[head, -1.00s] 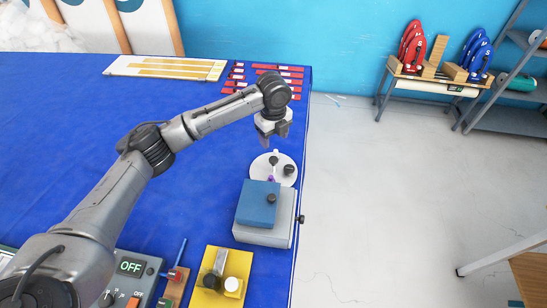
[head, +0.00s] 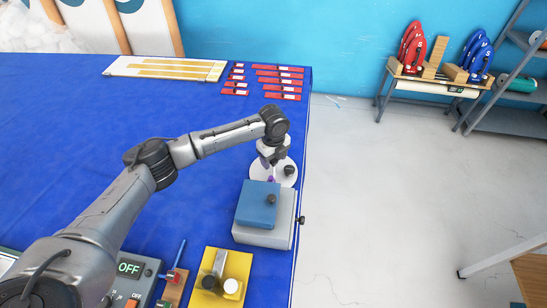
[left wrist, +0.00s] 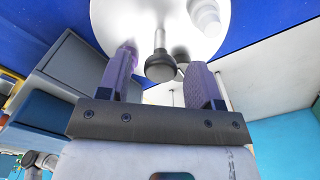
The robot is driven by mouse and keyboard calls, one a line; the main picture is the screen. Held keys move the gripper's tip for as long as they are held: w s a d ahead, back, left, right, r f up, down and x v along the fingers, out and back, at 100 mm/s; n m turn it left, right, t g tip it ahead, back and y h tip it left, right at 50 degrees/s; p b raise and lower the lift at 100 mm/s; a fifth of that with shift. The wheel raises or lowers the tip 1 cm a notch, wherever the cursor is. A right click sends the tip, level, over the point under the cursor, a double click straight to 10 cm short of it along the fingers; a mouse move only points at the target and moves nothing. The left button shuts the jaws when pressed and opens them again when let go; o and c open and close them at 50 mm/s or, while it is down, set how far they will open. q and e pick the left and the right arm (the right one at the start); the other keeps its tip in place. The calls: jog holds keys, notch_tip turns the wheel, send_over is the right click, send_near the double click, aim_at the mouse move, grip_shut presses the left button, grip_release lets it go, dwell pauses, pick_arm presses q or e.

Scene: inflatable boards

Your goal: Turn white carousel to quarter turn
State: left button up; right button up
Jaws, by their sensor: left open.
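The white carousel (head: 284,181) is a round disc near the table's right edge, partly covered by my left gripper in the head view. It bears dark knobs, one of them the black knob (head: 289,170) on its right side. In the left wrist view the disc (left wrist: 130,14) fills the top. My left gripper (head: 271,160) is open above the carousel. In the left wrist view its fingers (left wrist: 162,78) are apart, with a dark knob on a pale stem (left wrist: 160,66) showing between them; I cannot tell whether they touch it. My right gripper is out of view.
A grey box with a blue top (head: 257,204) stands close in front of the carousel. A yellow block (head: 208,292) and a control panel reading OFF (head: 130,268) lie nearer. Red strips (head: 279,75) lie at the back. The blue table (head: 60,140) is clear at left.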

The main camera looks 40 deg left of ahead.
pick_arm(q)
grip_shut()
dwell(0.5)
jog(key=shift+r, duration=0.1)
